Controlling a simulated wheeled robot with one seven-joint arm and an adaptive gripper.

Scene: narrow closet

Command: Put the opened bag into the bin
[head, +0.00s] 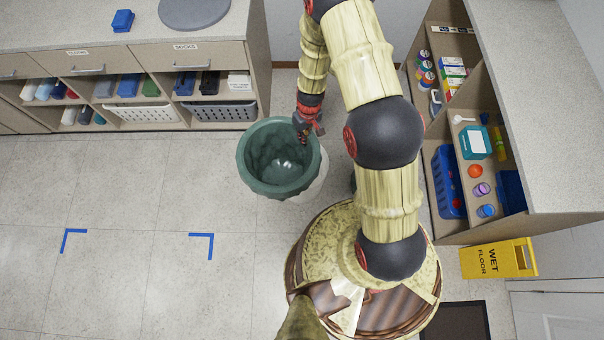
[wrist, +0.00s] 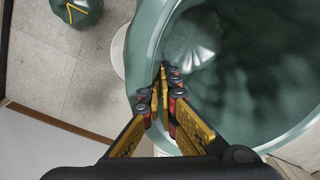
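The opened bag (head: 257,178) is dark green with a wide round mouth facing up. In the head view it covers most of a white bin (head: 318,182), whose edge shows at its lower right. I cannot tell how far the bag sits inside the bin. My gripper (head: 304,130) is at the bag's upper right rim. In the wrist view my gripper (wrist: 166,78) has its fingers together at the bag's rim, tips over the inside of the bag (wrist: 250,70). A pale edge of the bin (wrist: 118,50) shows beside it.
A green bundle with a yellow tie (wrist: 76,10) lies on the floor in the wrist view. Drawer cabinets (head: 160,60) stand behind, shelves (head: 450,170) at right. A yellow wet-floor sign (head: 500,258) is at lower right. The floor at left, with blue corner marks (head: 202,236), is clear.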

